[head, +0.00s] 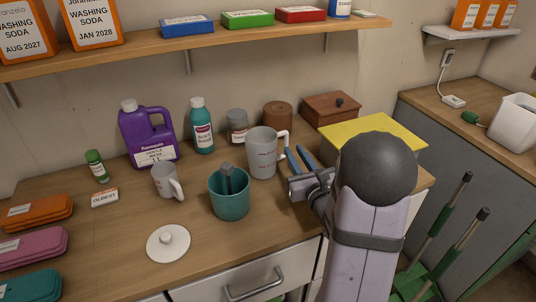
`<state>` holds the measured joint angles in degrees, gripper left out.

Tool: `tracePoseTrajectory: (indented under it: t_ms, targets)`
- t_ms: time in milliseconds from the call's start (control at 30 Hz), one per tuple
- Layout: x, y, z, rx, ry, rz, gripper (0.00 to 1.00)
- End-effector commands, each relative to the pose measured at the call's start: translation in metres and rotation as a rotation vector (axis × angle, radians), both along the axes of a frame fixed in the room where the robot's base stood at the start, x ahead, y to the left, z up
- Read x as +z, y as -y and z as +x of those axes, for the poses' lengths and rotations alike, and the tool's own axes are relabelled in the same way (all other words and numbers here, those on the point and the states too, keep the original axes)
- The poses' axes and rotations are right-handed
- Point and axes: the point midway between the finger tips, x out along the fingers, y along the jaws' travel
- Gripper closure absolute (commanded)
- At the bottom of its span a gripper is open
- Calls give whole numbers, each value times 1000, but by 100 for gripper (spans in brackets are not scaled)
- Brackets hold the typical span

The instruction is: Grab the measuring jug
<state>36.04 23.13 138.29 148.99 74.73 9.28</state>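The measuring jug (262,156) is a tall, pale grey vessel with reddish markings on its side. It stands upright on the wooden counter, with its handle on the right. My gripper (294,150) is just right of the jug, close to the handle. Its two blue fingers point toward the back wall and are apart, with nothing seen between them. I cannot tell whether a finger touches the handle. My own arm hides the counter to the right of the gripper.
A teal pot (230,196) with a grey tool inside stands in front-left of the jug. A smaller pale mug (164,181) is further left. A grey-lidded jar (237,127) and brown canister (278,117) stand behind. A white lid (168,246) lies in front.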

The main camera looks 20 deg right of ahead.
Motion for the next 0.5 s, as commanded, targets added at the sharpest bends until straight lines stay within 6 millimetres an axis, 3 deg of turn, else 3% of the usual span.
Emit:
tracePoseTrajectory:
  t_ms: [500]
  targets:
    - [-5,1,22,1,-14,4,80]
